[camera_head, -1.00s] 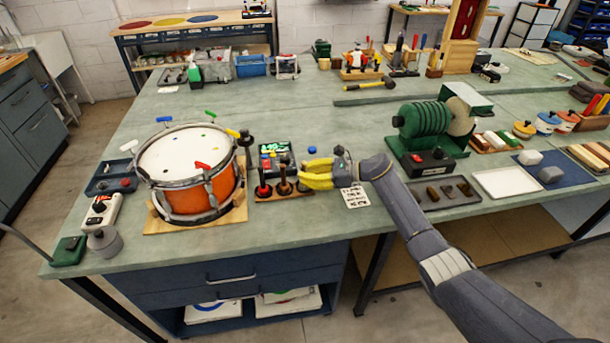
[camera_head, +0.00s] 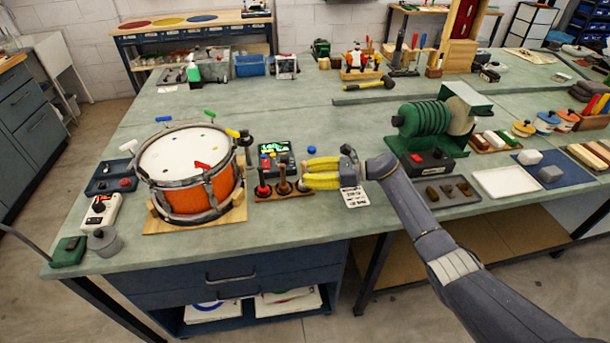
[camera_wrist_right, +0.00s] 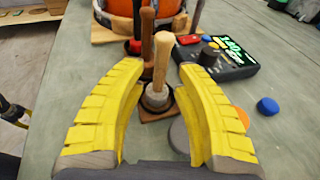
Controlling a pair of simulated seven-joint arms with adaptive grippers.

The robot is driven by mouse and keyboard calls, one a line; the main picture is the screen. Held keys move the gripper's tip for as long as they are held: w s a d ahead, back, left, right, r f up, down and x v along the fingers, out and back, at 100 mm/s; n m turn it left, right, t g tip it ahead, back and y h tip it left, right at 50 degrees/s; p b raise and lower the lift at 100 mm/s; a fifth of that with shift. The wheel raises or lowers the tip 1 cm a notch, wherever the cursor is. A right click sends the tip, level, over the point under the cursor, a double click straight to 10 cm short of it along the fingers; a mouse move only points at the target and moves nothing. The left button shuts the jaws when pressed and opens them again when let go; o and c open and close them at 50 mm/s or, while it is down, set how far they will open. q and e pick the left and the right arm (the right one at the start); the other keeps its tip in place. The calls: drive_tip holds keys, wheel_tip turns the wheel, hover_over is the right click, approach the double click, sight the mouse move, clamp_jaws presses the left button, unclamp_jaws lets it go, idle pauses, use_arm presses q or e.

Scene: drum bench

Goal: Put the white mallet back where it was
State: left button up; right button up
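The white mallet (camera_wrist_right: 156,97) stands upright, pale handle up and whitish head down, at the near end of the wooden mallet rack (camera_wrist_right: 155,116). A brown-handled and a red mallet stand beyond it. The rack (camera_head: 268,197) lies right of the orange drum (camera_head: 187,197) in the head view, where my fingers partly hide the white mallet. My right gripper (camera_head: 306,174) is at the rack's right end. In the right wrist view the yellow fingers (camera_wrist_right: 160,70) are open on either side of the handle, with gaps showing. My left gripper is not in view.
A dark console (camera_wrist_right: 230,60) with a green screen lies behind the rack, with a blue disc (camera_wrist_right: 267,106) nearby. A printed card (camera_head: 355,197) lies under my right wrist. A green machine (camera_head: 428,128) stands farther right.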

drive_tip(key=v, duration=1)
